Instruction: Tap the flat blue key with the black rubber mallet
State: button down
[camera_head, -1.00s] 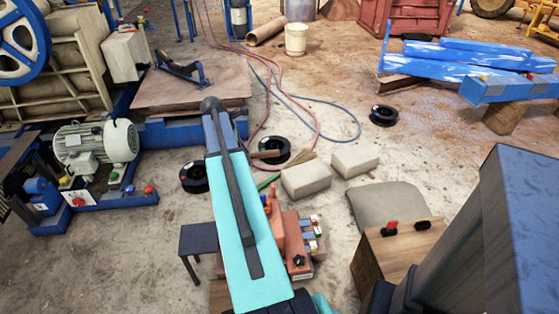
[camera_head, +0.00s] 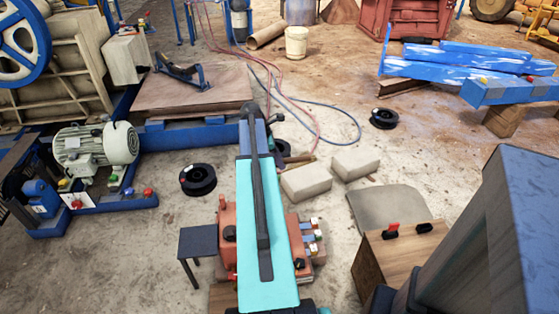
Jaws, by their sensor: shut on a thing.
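My gripper does not show; only my teal arm link with a dark cable along it is in view, and it hides what lies beneath and beyond it. I cannot make out a black rubber mallet. I cannot pick out the flat blue key for certain. Small blue, red and white parts (camera_head: 311,238) show on the right side of the orange-red unit (camera_head: 228,250), which my arm partly covers. The crusher (camera_head: 62,75) with its blue wheel (camera_head: 20,42) stands at the upper left.
A grey motor (camera_head: 97,147) stands at left on a blue frame. Black reels (camera_head: 198,180) and pale blocks (camera_head: 306,181) lie on the floor. A dark stool (camera_head: 197,242) and a wooden box (camera_head: 408,250) flank the orange-red unit. Hoses (camera_head: 340,108) cross the floor behind.

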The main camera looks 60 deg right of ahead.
jog(key=shift+s+p, duration=0.1)
jog(key=shift+p, duration=0.2)
notch_tip(320, 180, down, 16)
jog(key=b, duration=0.4)
notch_tip(320, 180, up, 6)
jog(key=p, duration=0.4)
jog(key=shift+p, duration=0.3)
jog(key=shift+r, duration=0.2)
notch_tip(320, 180, up, 4)
jog(key=p, duration=0.6)
jog(key=shift+f, duration=0.15)
dwell(0.5)
jog(key=shift+f, duration=0.1)
